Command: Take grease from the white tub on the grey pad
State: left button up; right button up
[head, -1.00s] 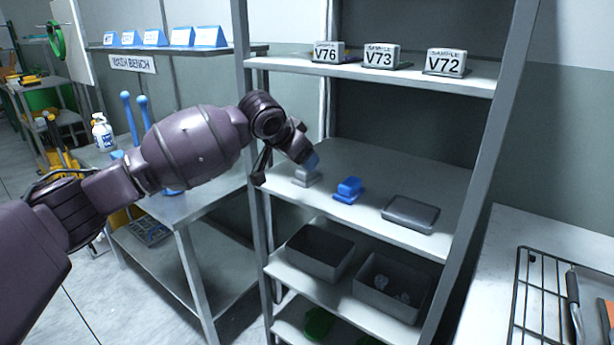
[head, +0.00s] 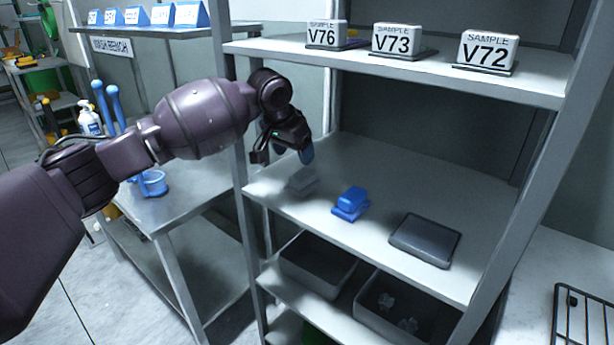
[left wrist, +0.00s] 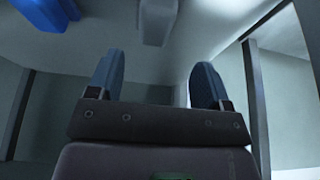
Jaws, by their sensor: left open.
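A small whitish tub on a grey pad (head: 302,181) sits at the left end of the middle shelf. In the left wrist view a pale block-like shape, seemingly this tub (left wrist: 157,20), is at the top edge, beyond and between the fingertips. My left gripper (head: 285,153) is above and slightly behind the tub in the head view, apart from it. Its blue-tipped fingers are spread and empty, as the left wrist view also shows (left wrist: 160,75). The tub's contents cannot be made out. My right gripper is not in view.
A blue tub on a blue pad (head: 350,204) stands right of the white one, and a flat dark grey case (head: 426,239) further right. The shelf above holds sample blocks (head: 397,40). A shelf upright (head: 238,150) stands close left of my gripper. Grey bins are below.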

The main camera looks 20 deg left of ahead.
aim_at(302, 173)
pick_arm(q)
jog(key=shift+w+d+f, duration=0.1)
jog(key=shift+d+f, duration=0.05)
jog(key=shift+f, duration=0.8)
jog(key=x, duration=0.1)
jog(key=b+x, duration=0.1)
jog(key=x, duration=0.1)
jog(key=b+x, duration=0.1)
jog(key=shift+d+f, duration=0.25)
jog(key=shift+f, duration=0.45)
jog(key=shift+r, duration=0.3)
jog(key=shift+f, duration=0.1)
jog(key=c, duration=1)
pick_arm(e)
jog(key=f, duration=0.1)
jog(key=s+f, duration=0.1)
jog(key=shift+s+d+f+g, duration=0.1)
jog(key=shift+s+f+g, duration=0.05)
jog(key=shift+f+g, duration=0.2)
